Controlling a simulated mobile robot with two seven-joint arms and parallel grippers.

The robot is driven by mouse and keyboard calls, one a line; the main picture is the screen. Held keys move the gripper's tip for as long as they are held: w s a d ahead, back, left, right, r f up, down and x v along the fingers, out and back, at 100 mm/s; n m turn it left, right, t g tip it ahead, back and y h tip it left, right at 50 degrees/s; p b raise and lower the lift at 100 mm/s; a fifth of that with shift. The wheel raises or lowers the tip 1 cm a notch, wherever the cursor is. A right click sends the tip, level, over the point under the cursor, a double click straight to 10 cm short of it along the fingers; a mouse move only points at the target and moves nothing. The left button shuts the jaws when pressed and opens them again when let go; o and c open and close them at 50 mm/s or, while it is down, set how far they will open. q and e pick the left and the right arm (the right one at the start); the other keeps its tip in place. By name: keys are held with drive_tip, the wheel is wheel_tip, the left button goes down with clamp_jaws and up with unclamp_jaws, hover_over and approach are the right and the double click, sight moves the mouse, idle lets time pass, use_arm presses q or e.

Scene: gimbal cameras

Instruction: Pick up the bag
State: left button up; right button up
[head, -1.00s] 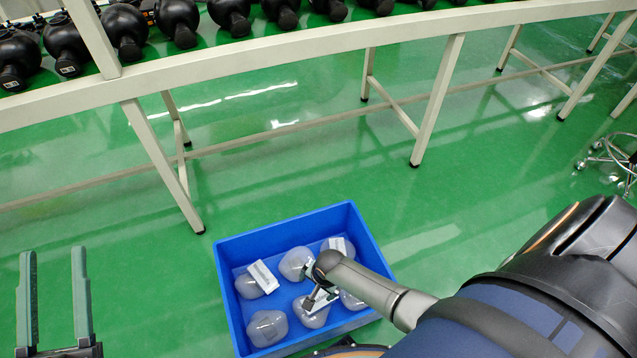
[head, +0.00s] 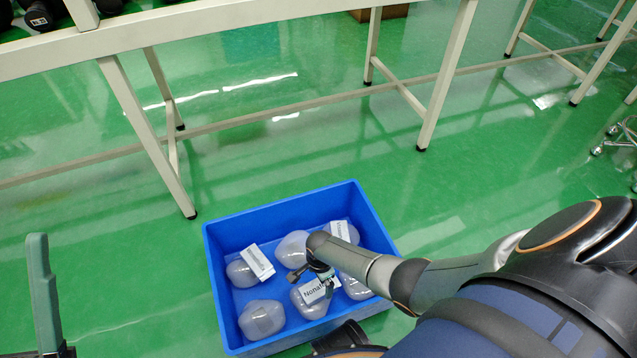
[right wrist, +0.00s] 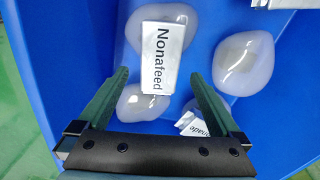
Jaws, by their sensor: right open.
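Several translucent, rounded bags with white labels lie in a blue crate (head: 285,219) on the floor. One bag (head: 310,309), with a label starting "Nona", lies near the crate's middle. My right gripper (head: 318,277) is over the crate, close to this bag. In the right wrist view, the open fingers (right wrist: 158,78) stand apart on either side of the "Nonafeed" label (right wrist: 160,52); nothing is clearly held. Another bag (right wrist: 244,62) lies to the right there. One finger of my left gripper (head: 42,290) shows at the left edge, well apart from the crate; the other is out of frame.
A long pale table or rack frame (head: 290,30) with legs spans the back, with black items on it. A wheeled chair base (head: 620,140) is at the far right. The green floor around the crate is clear.

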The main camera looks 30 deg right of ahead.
sight(320, 287)
drive_tip(key=shift+f+b, duration=2.45)
drive_tip(key=shift+f, duration=0.35)
drive_tip(key=shift+r, duration=0.1)
drive_tip(key=c, duration=1.3)
